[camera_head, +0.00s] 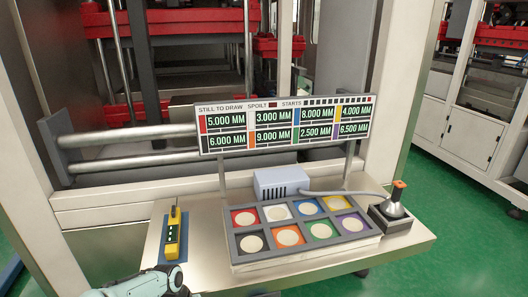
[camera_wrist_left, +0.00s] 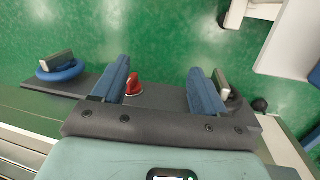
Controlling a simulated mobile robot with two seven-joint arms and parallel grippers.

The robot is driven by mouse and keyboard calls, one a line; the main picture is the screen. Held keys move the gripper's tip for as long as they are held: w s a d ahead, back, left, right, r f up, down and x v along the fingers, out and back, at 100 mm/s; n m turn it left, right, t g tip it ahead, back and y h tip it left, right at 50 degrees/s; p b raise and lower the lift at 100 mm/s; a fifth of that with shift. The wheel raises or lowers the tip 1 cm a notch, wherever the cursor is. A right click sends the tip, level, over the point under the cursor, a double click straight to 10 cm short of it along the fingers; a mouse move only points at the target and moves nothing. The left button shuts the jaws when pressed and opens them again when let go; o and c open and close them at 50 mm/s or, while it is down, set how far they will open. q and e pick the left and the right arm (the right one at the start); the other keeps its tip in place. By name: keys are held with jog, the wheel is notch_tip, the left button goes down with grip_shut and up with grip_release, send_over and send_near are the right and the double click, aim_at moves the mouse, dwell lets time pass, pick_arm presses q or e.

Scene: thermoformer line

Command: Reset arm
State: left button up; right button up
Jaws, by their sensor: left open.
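My left arm shows as a teal link (camera_head: 145,286) at the bottom edge of the head view, in front of the bench; its fingers cannot be made out there. In the left wrist view my left gripper (camera_wrist_left: 160,67) is open, with its two blue fingers wide apart and nothing held between them. A red knob (camera_wrist_left: 134,83) on a dark plate (camera_wrist_left: 88,84) shows behind the gap, near the left finger. A blue ring with a grey block (camera_wrist_left: 60,67) lies at the plate's left end. My right gripper is in neither view.
The bench (camera_head: 205,262) carries a yellow handheld device (camera_head: 173,238), a tray of coloured square pockets with discs (camera_head: 233,246), a grey-blue box (camera_head: 281,183) and a cone-shaped tool on a dark base (camera_head: 394,206). A display board (camera_head: 285,124) stands behind. Green floor (camera_head: 440,220) is open at right.

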pick_arm(q)
jog(key=s+d+f+h, duration=0.1)
jog(key=s+d+f, duration=0.2)
jog(key=s+f, duration=0.4)
jog(key=s+d+f+h, duration=0.1)
jog(key=s+d+f, duration=0.3)
jog(key=f, duration=0.6)
jog(key=s+f+n, duration=0.1)
jog(key=s+f, duration=0.2)
jog(key=s, duration=0.5)
jog(key=s+f+n, duration=0.1)
jog(key=s+f, duration=0.3)
jog(key=s, duration=0.5)
jog(key=shift+n+y, duration=0.3)
jog(key=shift+d+r, duration=0.1)
